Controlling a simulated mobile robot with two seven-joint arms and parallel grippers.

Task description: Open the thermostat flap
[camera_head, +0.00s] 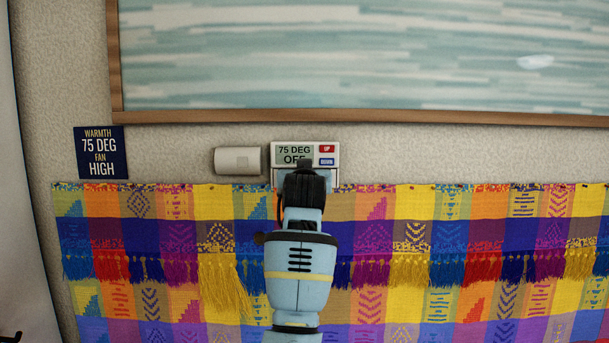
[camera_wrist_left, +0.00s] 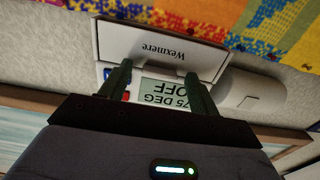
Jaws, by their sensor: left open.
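The white thermostat (camera_head: 289,150) is on the wall at the middle of the head view. Its display reads 75 DEG OFF, with a red UP and a blue DOWN button beside it. The white flap (camera_wrist_left: 158,46), marked Wexmere, shows upside down in the left wrist view, beside the display (camera_wrist_left: 166,97). It looks closed, but I cannot tell whether it is slightly ajar. My left gripper (camera_head: 304,168) is in front of the thermostat and hides most of the flap in the head view. In the wrist view its fingers (camera_wrist_left: 155,69) are apart, with tips near the flap's display-side edge; contact is unclear. My right gripper is out of view.
A white box (camera_head: 238,160) is on the wall just left of the thermostat. A dark blue sign (camera_head: 100,152) reads WARMTH 75 DEG FAN HIGH. A wood-framed picture (camera_head: 360,118) is above. A colourful fringed cloth (camera_head: 420,235) covers the area below.

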